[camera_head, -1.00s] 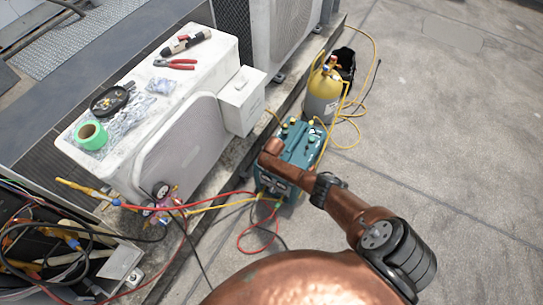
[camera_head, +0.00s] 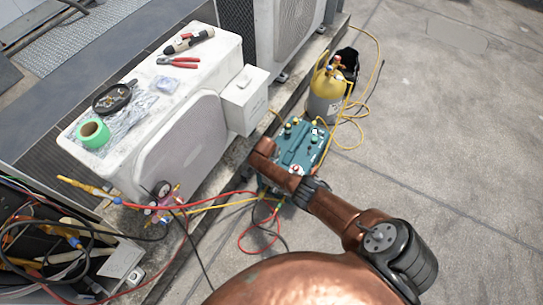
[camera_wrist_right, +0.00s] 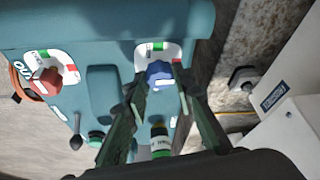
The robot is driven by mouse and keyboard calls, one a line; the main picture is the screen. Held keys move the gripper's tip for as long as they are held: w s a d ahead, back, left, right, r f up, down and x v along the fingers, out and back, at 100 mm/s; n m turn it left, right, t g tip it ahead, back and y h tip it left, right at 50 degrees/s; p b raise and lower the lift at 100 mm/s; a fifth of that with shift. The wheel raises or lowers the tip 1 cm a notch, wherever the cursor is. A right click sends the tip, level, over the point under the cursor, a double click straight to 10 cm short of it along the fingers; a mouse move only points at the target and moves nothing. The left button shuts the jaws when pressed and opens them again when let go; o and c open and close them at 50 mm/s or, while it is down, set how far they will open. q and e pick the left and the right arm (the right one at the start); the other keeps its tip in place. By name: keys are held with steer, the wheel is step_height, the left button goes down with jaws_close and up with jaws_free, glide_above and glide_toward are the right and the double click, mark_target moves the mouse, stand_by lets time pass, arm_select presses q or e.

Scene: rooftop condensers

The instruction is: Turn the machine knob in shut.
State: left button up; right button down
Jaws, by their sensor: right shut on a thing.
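The teal machine (camera_head: 298,146) stands on the ground beside the white condenser. In the right wrist view its teal casing (camera_wrist_right: 100,22) fills the top. A blue knob (camera_wrist_right: 158,72) sits on a white, green and red dial plate, between the two dark fingers of my right gripper (camera_wrist_right: 161,84), which is shut on it. A red knob (camera_wrist_right: 46,82) on a similar plate is at the left, by an "OUT" label (camera_wrist_right: 22,72). In the head view my copper right arm reaches over the machine and hides the gripper and blue knob. My left gripper is in no view.
The white condenser (camera_head: 170,120) carries a tape roll (camera_head: 93,133), red pliers (camera_head: 177,63) and other tools. A yellow-topped cylinder (camera_head: 326,95) stands behind the machine. Red and yellow hoses (camera_head: 225,204) run from the gauges to the machine. The right-hand concrete is clear.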

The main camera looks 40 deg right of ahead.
steer(key=shift+d, duration=0.15)
steer(key=c, duration=1.6)
jaws_free()
steer(key=shift+s+a+r, duration=0.15)
steer(key=shift+a+r, duration=0.3)
steer(key=shift+r, duration=0.25)
steer(key=v, duration=1)
steer(key=shift+d+r, duration=0.15)
steer(key=shift+r, duration=0.1)
